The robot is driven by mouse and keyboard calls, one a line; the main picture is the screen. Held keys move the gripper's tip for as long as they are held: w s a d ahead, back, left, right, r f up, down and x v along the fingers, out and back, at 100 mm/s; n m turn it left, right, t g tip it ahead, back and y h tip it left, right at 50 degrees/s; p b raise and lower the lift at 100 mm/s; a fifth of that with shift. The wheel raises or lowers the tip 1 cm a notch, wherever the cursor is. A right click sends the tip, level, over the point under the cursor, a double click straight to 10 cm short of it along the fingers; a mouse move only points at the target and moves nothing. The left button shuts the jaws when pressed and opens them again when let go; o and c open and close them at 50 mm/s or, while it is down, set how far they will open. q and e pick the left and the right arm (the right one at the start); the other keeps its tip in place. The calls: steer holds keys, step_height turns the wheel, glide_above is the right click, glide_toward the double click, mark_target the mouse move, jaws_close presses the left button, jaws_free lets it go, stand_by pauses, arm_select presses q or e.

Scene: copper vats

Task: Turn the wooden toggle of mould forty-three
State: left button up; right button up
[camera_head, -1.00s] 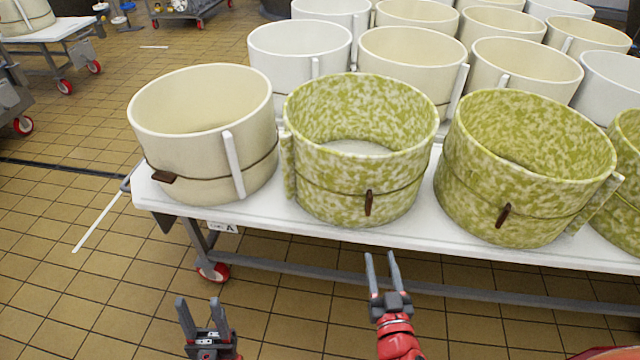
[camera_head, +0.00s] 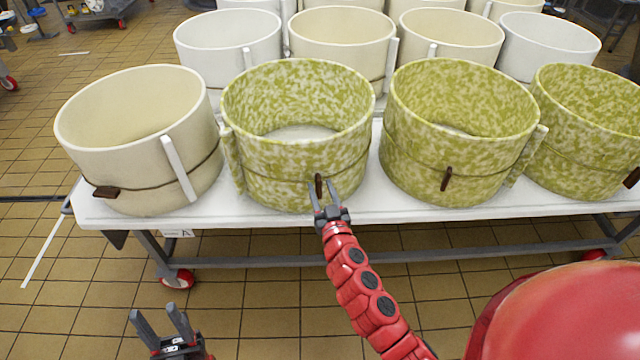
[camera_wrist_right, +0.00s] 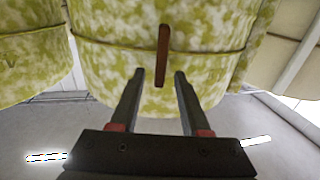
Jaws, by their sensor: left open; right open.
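Several round moulds stand on a white table; no number is legible on any. A green-mottled mould (camera_head: 290,165) at the front has a cord around it and a dark brown wooden toggle (camera_head: 319,186), hanging about upright. My right gripper (camera_head: 326,190) is open, its fingertips at or just below this toggle. In the right wrist view the toggle (camera_wrist_right: 162,55) shows above and between the open fingers (camera_wrist_right: 158,78), with nothing held. My left gripper (camera_head: 160,318) is open and empty, low in front of the table.
A cream mould (camera_head: 130,150) with a flat-lying toggle (camera_head: 106,192) stands to the left. Another green mould (camera_head: 450,140) with an upright toggle (camera_head: 446,179) stands to the right. More moulds fill the back. The white table (camera_head: 250,212) has a narrow bare front edge.

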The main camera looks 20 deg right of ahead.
steer(key=shift+w, duration=0.85)
steer(key=shift+c, duration=0.3)
jaws_close()
